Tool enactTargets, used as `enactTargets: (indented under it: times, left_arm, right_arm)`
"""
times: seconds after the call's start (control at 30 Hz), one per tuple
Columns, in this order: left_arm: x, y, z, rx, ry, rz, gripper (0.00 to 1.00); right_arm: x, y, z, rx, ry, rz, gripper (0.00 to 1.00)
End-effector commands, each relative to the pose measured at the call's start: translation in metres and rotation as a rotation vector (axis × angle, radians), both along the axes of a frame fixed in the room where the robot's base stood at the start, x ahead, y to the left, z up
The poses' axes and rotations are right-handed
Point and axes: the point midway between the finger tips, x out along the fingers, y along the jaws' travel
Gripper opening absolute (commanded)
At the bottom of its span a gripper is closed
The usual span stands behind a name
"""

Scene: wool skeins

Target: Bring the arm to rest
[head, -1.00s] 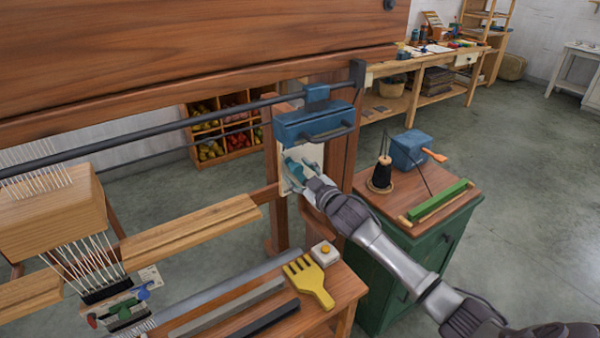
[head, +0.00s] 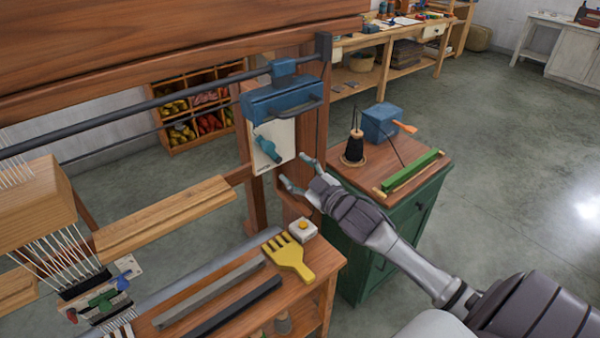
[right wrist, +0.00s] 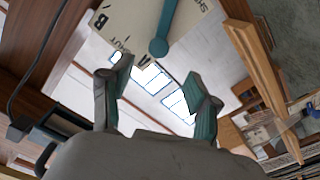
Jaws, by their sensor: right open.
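My right gripper (head: 297,172) is open and empty, just right of and below a white plate (head: 284,137) on the loom's post. A teal lever (head: 268,149) on that plate slants down to the right; the fingers are apart from it. In the right wrist view, my right gripper (right wrist: 160,78) shows two separated teal-padded fingers with nothing between them. The lettered plate (right wrist: 127,22) and the round-ended teal lever (right wrist: 165,28) lie beyond the fingers. My right arm reaches in from the lower right. My left gripper is not in view.
A green cabinet (head: 385,240) stands right of the gripper, bearing a black cone of yarn (head: 354,148), a blue box (head: 381,122) and a green bar (head: 410,170). A yellow comb (head: 287,257) lies on the bench below. Open floor lies at the right.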

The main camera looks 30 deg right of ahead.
Motion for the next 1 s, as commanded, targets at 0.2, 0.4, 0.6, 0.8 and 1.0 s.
enactTargets:
  times: [0.2, 0.4, 0.6, 0.8, 1.0]
  left_arm:
    - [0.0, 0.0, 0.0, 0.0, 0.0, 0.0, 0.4]
    - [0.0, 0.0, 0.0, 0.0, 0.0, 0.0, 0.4]
    - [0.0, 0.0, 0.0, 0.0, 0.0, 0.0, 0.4]
    - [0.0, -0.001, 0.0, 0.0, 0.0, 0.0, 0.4]
    - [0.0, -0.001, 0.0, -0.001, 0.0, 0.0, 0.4]
  right_arm:
    - [-0.011, -0.001, 0.001, -0.001, -0.001, 0.0, 0.61]
    - [-0.011, -0.001, 0.001, -0.001, -0.001, 0.0, 0.61]
    - [-0.011, -0.001, 0.001, -0.001, -0.001, 0.0, 0.61]
    - [-0.017, 0.005, -0.011, 0.015, 0.04, -0.012, 0.61]
    - [-0.071, 0.046, -0.086, 0.102, 0.349, -0.101, 0.61]
